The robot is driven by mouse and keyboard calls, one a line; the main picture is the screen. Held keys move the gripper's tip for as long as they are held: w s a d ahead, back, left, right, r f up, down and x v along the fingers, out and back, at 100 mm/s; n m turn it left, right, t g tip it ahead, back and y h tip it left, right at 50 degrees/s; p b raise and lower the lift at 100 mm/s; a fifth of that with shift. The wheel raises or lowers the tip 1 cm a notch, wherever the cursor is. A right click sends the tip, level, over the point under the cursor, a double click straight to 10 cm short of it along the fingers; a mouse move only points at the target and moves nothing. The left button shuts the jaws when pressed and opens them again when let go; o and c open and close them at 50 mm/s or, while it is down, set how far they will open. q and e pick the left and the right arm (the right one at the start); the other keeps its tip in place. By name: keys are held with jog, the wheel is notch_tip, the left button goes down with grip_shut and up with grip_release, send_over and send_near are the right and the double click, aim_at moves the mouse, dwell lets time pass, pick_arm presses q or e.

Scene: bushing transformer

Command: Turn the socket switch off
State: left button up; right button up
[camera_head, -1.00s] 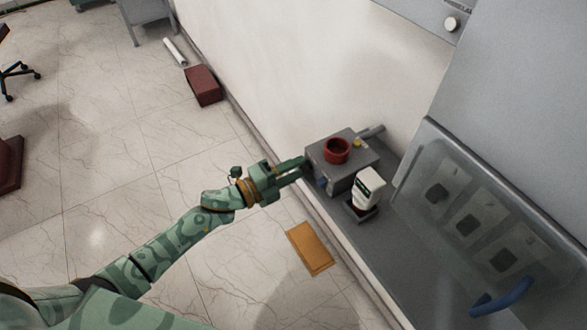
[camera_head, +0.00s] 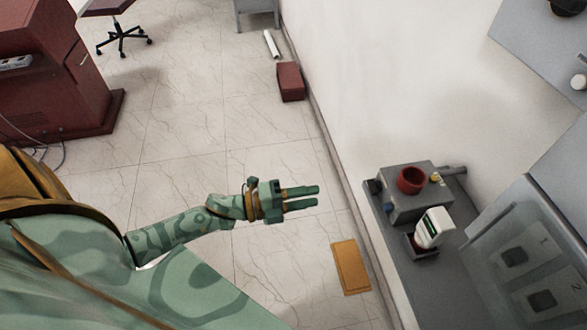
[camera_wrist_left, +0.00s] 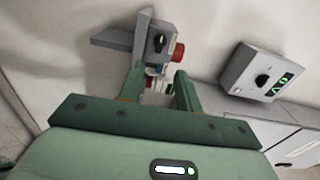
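A grey socket box (camera_head: 408,201) with a red round socket (camera_head: 411,180) on top sits on a grey ledge by the wall. A blue part and a small yellow knob (camera_head: 435,177) show on it. In the left wrist view, a grey box (camera_wrist_left: 142,38) carries a black rotary knob (camera_wrist_left: 160,43) beside a red cylinder (camera_wrist_left: 179,52); it looks like the same box. My left gripper (camera_head: 318,196) is left of the box, clear of it, with its two fingers apart and nothing between them. My right gripper is out of view.
A white device (camera_head: 434,226) stands in a dark holder beside the box. A clear-fronted cabinet (camera_head: 530,265) is to the right. The left wrist view also shows a grey box (camera_wrist_left: 240,72) with a knob and green display. An orange mat (camera_head: 351,267) lies on the open floor.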

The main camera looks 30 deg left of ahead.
pick_arm(q)
jog(key=v, duration=0.2)
jog(key=shift+s+a, duration=0.3)
dwell(0.3)
jog(key=s+a+f+n+y, duration=0.1)
jog(key=a+f+n+y, duration=0.45)
jog(key=f, duration=0.25)
jog(key=s+a+f+n+y, duration=0.1)
jog(key=a+f+n+y, duration=0.4)
jog(key=f, duration=0.3)
jog(key=s+a+f+n+g+y, duration=0.2)
jog(key=s+a+f+n+g, duration=0.15)
jog(key=s+f+n, duration=0.55)
jog(key=s+d+f+n+g+y, duration=0.1)
jog(key=s+d+f+g, duration=0.15)
jog(key=s+f, duration=0.55)
jog(key=s+d+f+n+g, duration=0.2)
jog(key=s+f+g, duration=0.25)
jog(key=s, duration=0.65)
jog(key=s+d+f+g, duration=0.1)
jog(key=s+d+g, duration=0.1)
jog(key=s+d, duration=0.5)
jog(key=shift+s+d+f+n+h, duration=0.2)
jog(key=shift+s+f+n+h, duration=0.15)
jog(key=shift+s, duration=0.3)
